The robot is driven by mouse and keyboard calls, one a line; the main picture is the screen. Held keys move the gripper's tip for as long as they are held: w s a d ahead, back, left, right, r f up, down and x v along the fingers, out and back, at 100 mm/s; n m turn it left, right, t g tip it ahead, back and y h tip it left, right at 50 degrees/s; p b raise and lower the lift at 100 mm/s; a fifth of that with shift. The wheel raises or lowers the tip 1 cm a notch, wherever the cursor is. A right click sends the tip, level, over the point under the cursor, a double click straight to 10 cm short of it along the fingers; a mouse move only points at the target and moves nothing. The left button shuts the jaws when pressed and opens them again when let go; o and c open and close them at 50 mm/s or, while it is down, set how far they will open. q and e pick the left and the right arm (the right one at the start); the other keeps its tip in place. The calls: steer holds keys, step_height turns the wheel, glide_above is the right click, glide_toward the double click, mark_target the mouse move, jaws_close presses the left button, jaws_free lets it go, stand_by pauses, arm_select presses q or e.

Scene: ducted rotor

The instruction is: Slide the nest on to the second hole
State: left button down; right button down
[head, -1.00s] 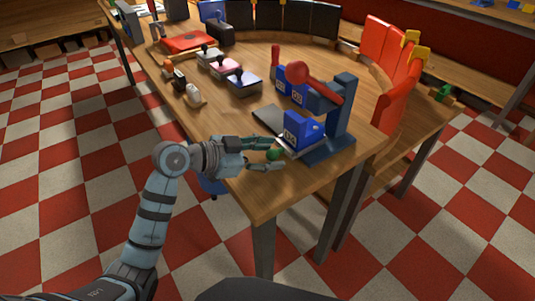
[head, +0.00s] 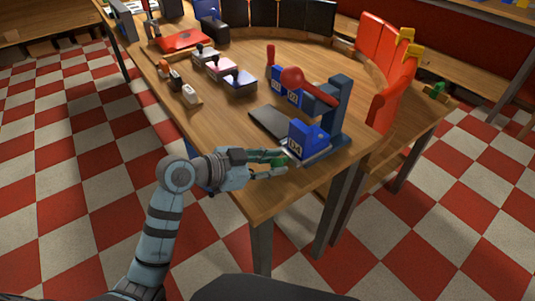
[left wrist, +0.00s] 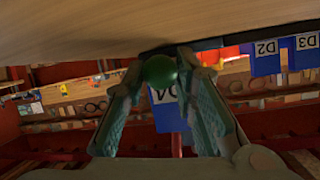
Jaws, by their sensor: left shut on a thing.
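The nest is a blue block marked D4 (head: 308,141) on a pale base, under the red-levered press (head: 338,105) at the table's near right corner. A green round knob (left wrist: 160,70) sits at its side facing my gripper. My left gripper (head: 282,160) comes in from the left and is shut on this knob. In the left wrist view the two fingers (left wrist: 160,85) stand on either side of the knob, and the D4 face shows behind it. The second hole cannot be made out. My right gripper is not in view.
A dark flat plate (head: 268,123) extends left of the press. Several small stamp-like items (head: 238,80) and red panels (head: 385,90) line the table (head: 215,130). Bare wood lies by the near edge.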

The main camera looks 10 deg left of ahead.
arm_select(q)
steer(key=c, duration=1.4)
jaws_free()
steer(key=shift+s+d+f, duration=0.1)
steer(key=shift+s+d, duration=0.05)
steer(key=shift+o, duration=0.5)
steer(key=shift+s+d, duration=0.1)
steer(key=shift+s+a, duration=0.1)
steer(key=shift+a, duration=0.25)
steer(key=v, duration=1.1)
steer(key=shift+d, duration=0.1)
steer(key=shift+s+r, duration=0.15)
steer(key=shift+r, duration=0.2)
